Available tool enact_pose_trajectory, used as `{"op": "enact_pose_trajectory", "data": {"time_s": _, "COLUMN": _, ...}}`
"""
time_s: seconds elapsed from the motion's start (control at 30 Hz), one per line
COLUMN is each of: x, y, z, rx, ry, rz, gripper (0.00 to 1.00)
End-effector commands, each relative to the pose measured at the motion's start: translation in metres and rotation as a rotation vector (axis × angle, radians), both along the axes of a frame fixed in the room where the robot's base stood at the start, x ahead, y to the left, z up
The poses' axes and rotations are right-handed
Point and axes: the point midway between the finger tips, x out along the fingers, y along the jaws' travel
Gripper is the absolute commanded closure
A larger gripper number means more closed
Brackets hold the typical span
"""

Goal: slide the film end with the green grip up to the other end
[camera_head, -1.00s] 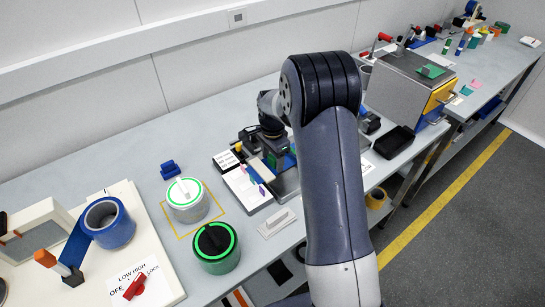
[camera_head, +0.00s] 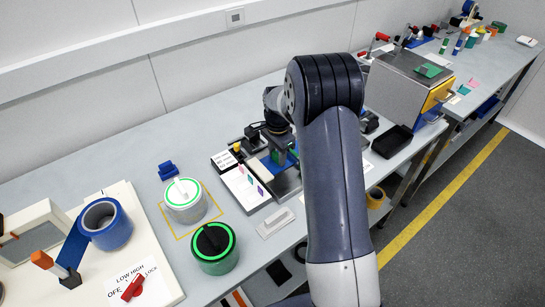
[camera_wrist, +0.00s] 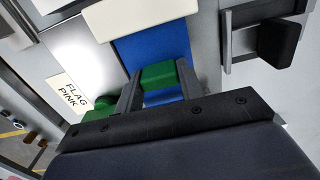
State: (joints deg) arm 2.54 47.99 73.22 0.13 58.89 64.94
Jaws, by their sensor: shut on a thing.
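In the wrist view a green grip (camera_wrist: 158,76) sits between the two fingers of my gripper (camera_wrist: 160,84), which is shut on it. A blue film (camera_wrist: 150,46) lies under and beyond the grip. It runs up the picture to a cream bar (camera_wrist: 145,10), and a little blue also shows below the grip. Which part is the film's other end I cannot tell. In the head view, green (camera_head: 283,143) and blue parts show beside my wrist, partly hidden by my arm.
A bright panel (camera_wrist: 84,45) and a "FLAG PINK" label (camera_wrist: 72,94) lie left of the film. Another green piece (camera_wrist: 97,107) is by the left finger. A dark-knobbed clamp (camera_wrist: 278,42) stands right. In the head view, a green-ringed canister (camera_head: 214,248) stands front left.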

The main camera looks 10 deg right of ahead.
Motion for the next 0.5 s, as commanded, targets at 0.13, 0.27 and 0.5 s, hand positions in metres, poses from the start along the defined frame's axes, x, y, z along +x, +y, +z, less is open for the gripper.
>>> {"op": "enact_pose_trajectory", "data": {"time_s": 0.13, "x": 0.0007, "y": -0.0012, "z": 0.0008, "rx": -0.003, "ry": -0.003, "rz": 0.001, "gripper": 0.86}}
{"op": "enact_pose_trajectory", "data": {"time_s": 0.27, "x": 0.0007, "y": -0.0011, "z": 0.0008, "rx": -0.003, "ry": -0.003, "rz": 0.001, "gripper": 0.55}}
{"op": "enact_pose_trajectory", "data": {"time_s": 0.5, "x": 0.0004, "y": -0.0007, "z": 0.0006, "rx": -0.002, "ry": -0.002, "rz": 0.001, "gripper": 0.42}}
